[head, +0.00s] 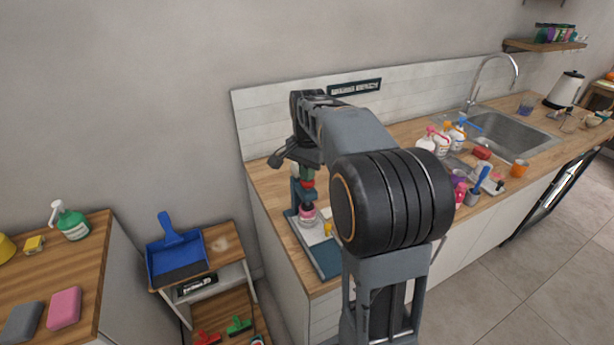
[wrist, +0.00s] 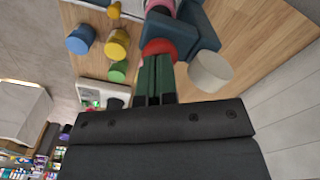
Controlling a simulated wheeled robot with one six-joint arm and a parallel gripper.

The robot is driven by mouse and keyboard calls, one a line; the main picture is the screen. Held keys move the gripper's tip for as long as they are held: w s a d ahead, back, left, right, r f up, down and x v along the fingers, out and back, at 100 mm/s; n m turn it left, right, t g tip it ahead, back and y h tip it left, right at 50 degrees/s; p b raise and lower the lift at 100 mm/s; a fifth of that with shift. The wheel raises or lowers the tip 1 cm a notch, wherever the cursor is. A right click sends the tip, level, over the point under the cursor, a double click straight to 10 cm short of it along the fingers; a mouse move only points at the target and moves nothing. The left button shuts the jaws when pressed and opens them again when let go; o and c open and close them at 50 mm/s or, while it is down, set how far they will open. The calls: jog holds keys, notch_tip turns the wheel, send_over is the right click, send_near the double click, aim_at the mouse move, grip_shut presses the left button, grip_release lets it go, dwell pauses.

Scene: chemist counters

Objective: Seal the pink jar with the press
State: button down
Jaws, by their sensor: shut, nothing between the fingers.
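The pink jar (head: 308,217) stands in the blue press (head: 295,193) on the near left end of the wooden counter. In the wrist view only part of the pink jar (wrist: 160,6) shows, at the top edge beside the blue press body (wrist: 192,28). A red knob (wrist: 158,47) is on the press, between my fingertips and the jar. My gripper (wrist: 157,60) has its green fingers together and empty, with the tips at the red knob. I cannot tell whether they touch it. In the head view my gripper (head: 307,175) is above the knob, partly hidden by my arm.
A white cylinder (wrist: 210,71) is close beside my fingers. Blue (wrist: 80,39), yellow (wrist: 117,43) and green (wrist: 118,71) round items are left in the wrist view. White bottles (head: 441,142) and a sink (head: 505,135) are farther right. A blue dustpan (head: 177,254) lies on a low shelf left.

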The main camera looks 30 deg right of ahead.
notch_tip(320, 180, up, 7)
jog(key=p, duration=0.6)
dwell(0.4)
dwell(0.4)
